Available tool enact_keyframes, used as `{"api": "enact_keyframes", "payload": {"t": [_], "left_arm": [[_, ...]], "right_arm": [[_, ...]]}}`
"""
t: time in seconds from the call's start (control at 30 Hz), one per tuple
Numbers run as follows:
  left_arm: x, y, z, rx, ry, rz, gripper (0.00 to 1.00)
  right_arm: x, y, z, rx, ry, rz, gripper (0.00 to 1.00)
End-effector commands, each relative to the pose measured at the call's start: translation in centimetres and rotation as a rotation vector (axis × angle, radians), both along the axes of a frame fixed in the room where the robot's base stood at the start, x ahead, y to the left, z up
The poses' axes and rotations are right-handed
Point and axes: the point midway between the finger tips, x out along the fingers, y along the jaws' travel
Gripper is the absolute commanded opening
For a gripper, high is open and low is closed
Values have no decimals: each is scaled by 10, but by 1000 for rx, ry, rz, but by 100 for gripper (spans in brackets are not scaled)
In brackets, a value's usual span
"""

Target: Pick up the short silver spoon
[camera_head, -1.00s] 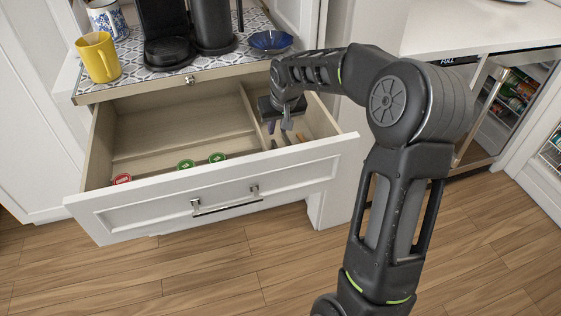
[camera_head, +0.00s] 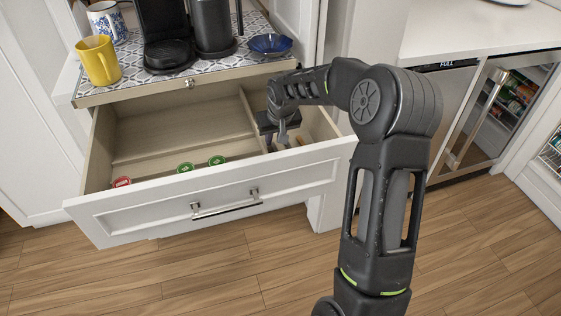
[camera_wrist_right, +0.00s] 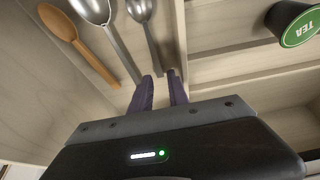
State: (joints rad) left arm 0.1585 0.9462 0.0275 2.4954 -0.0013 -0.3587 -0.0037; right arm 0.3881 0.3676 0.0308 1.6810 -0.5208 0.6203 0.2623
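The short silver spoon (camera_wrist_right: 152,40) lies in the narrow right compartment of the open drawer, close to the divider. In the right wrist view its handle end reaches toward the gap between the fingertips. My right gripper (camera_wrist_right: 161,84) is open, with its two dark fingers apart on either side of that handle end; I cannot tell whether they touch it. In the head view my right gripper (camera_head: 277,146) is down inside the drawer (camera_head: 215,190) and hides most of the spoons. My left gripper is not in view.
A longer silver spoon (camera_wrist_right: 112,40) and a wooden spoon (camera_wrist_right: 80,45) lie beside the short one. The divider (camera_wrist_right: 180,50) runs close by. Green pods (camera_head: 217,160) and a red pod (camera_head: 121,182) sit in the larger compartment. A blue bowl (camera_head: 270,44) stands on the counter above.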

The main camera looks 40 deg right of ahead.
Motion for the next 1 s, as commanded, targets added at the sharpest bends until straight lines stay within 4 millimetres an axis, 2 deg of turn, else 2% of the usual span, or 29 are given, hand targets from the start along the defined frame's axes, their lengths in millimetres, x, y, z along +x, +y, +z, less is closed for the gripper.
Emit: {"api": "enact_keyframes", "payload": {"t": [0.1, 0.2, 1.0], "left_arm": [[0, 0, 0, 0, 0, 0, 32], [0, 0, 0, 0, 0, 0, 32], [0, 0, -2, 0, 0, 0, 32]], "right_arm": [[6, -2, -15, -1, 2, 1, 21], [8, -3, -20, -1, -1, 1, 21], [8, -3, -20, -1, -1, 1, 21]]}}
